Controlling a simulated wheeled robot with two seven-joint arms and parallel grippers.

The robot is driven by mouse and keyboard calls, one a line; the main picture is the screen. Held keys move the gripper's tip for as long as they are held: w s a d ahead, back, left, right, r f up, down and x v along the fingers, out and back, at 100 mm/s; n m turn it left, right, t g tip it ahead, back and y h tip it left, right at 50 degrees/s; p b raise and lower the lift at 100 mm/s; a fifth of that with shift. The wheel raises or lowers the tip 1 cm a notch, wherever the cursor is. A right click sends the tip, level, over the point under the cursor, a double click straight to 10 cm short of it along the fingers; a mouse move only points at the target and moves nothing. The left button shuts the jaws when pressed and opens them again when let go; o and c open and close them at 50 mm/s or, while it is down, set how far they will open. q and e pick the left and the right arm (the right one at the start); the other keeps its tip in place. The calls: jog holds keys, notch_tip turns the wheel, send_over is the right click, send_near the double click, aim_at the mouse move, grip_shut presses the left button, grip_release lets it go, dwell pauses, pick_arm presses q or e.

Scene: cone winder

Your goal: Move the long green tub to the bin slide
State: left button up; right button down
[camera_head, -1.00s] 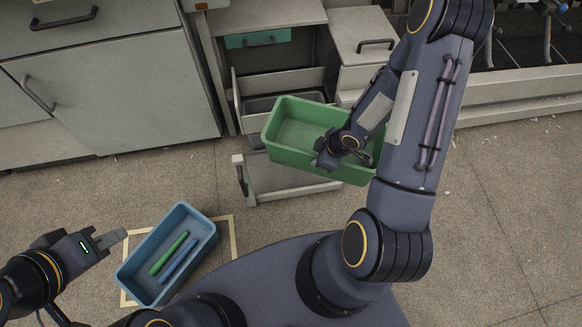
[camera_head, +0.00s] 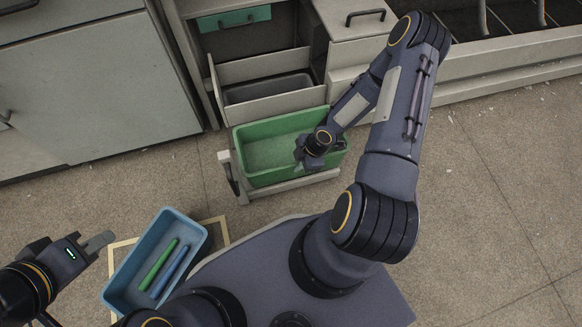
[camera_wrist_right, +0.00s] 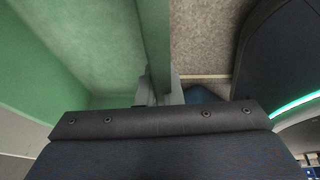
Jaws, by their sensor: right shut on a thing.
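The long green tub (camera_head: 262,132) is at the lower pulled-out bin slide (camera_head: 318,180), whose front and near edge show beside and below it. Whether the tub rests on the slide or hangs just above it I cannot tell. My right gripper (camera_head: 305,163) is shut on the tub's near long wall, toward its right end. In the right wrist view the fingers (camera_wrist_right: 160,90) straddle the green wall (camera_wrist_right: 155,45). The tub's inside looks empty where visible. My left gripper (camera_head: 99,242) is beside the blue tub, apart from it; its finger gap is not clear.
A blue tub (camera_head: 122,272) holding a green and a blue stick stands on the floor inside a yellow outline. A second pulled-out slide with a grey bin (camera_head: 268,90) is behind the green tub. Cabinets flank it left and right. The floor at right is clear.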

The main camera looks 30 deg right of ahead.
aim_at(291, 149)
jog(key=w+f, duration=0.1)
jog(key=w+f+b, duration=0.1)
jog(key=f, duration=0.1)
jog(key=w+f, duration=0.1)
jog(key=shift+w+a+f+b, duration=0.1)
jog(key=shift+a+f+b, duration=0.05)
jog(key=shift+a+b, duration=0.15)
jog(key=f+b, duration=0.1)
jog(key=f, duration=0.1)
jog(key=f+b, duration=0.1)
jog(key=shift+w+f+b, duration=0.3)
jog(key=shift+f, duration=0.1)
jog(key=shift+r, duration=0.15)
jog(key=c, duration=1.6)
grip_release()
jog(key=shift+s, duration=0.1)
